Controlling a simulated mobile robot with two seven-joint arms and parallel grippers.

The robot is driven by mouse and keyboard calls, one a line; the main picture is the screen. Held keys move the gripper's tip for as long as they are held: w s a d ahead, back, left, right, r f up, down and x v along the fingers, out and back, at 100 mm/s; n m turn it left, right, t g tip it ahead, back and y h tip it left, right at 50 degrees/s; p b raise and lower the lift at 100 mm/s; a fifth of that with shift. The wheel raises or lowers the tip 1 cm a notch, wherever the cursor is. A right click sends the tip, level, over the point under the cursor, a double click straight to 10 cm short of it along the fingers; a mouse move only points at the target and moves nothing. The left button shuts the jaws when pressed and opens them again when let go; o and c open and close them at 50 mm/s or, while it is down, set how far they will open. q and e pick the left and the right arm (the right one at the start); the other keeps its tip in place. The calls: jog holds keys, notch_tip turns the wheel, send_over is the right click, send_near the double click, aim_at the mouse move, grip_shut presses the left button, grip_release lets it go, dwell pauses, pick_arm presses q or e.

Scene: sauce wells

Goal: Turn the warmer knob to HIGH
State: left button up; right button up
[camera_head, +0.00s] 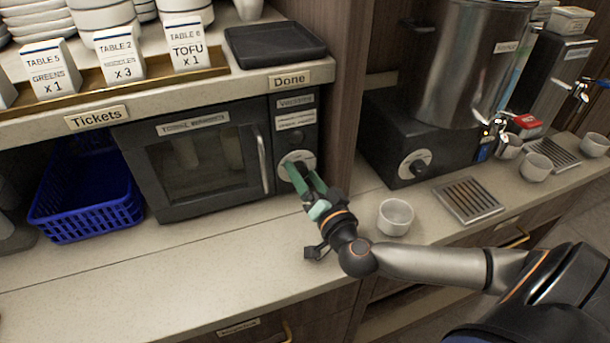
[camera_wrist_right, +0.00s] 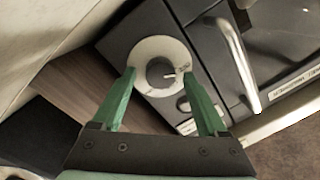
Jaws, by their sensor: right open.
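The warmer (camera_head: 200,190) is a dark box with a glass door and a silver handle, under the counter shelf. Its dark round knob (camera_wrist_right: 160,73) sits on a white dial plate (camera_wrist_right: 153,50), with a pale mark toward the right in the wrist view. The dial also shows in the head view (camera_head: 297,157), partly covered by my gripper. My right gripper (camera_head: 293,172) is open, its green fingers pointing at the dial. In the wrist view the fingertips (camera_wrist_right: 158,74) lie either side of the knob; I cannot tell whether they touch it. My left gripper is not in view.
A blue basket (camera_head: 85,205) stands left of the warmer. A white cup (camera_head: 396,217) is near my right wrist. Another knob (camera_head: 413,167) is on the urn's black base, right of a wooden post (camera_head: 345,95). The counter front is clear.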

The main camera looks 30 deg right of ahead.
grip_shut()
dwell(0.6)
